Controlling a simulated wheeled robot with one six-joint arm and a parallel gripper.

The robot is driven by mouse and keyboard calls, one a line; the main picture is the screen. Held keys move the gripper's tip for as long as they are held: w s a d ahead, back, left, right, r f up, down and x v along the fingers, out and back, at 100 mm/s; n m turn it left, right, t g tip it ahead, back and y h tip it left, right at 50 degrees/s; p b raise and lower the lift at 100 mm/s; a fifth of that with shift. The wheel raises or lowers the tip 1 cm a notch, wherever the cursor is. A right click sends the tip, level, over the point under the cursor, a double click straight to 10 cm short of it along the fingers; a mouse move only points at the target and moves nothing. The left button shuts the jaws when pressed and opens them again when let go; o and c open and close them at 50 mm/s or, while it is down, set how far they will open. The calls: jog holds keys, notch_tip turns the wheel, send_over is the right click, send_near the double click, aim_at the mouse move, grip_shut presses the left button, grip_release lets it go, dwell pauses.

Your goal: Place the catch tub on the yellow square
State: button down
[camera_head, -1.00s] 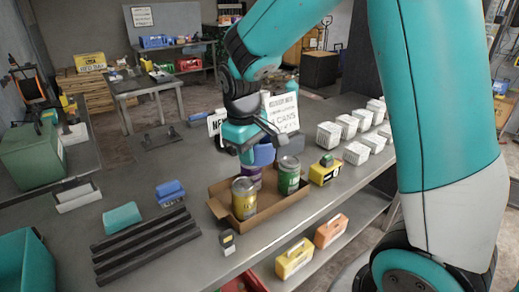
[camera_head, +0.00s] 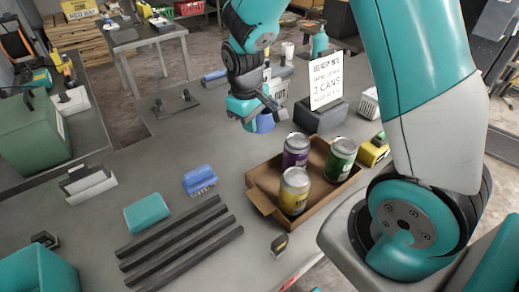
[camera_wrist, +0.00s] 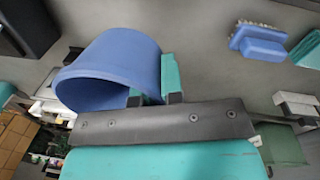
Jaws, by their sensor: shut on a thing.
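A blue tub (camera_head: 265,123), which I take to be the catch tub, is held in my gripper (camera_head: 262,110) above the grey bench, behind the cardboard tray. In the wrist view the tub (camera_wrist: 112,68) is tilted on its side in the picture, with its wall between the teal fingers of my gripper (camera_wrist: 157,88). My gripper is shut on it. I cannot make out a yellow square in either view.
The cardboard tray (camera_head: 264,202) holds three cans: purple (camera_head: 296,150), yellow (camera_head: 294,192) and green (camera_head: 341,160). A sign (camera_head: 326,80) stands behind it. A blue brush (camera_head: 200,180), a teal block (camera_head: 147,212) and dark bars (camera_head: 180,240) lie left. Bench left of the gripper is mostly clear.

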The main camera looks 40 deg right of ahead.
aim_at(253, 165)
notch_tip(253, 165, down, 12)
jog(key=shift+f+p, duration=0.25)
jog(key=shift+p, duration=0.5)
jog(key=shift+f, duration=0.15)
jog(key=c, duration=1.3)
grip_release()
jog(key=shift+o, duration=0.2)
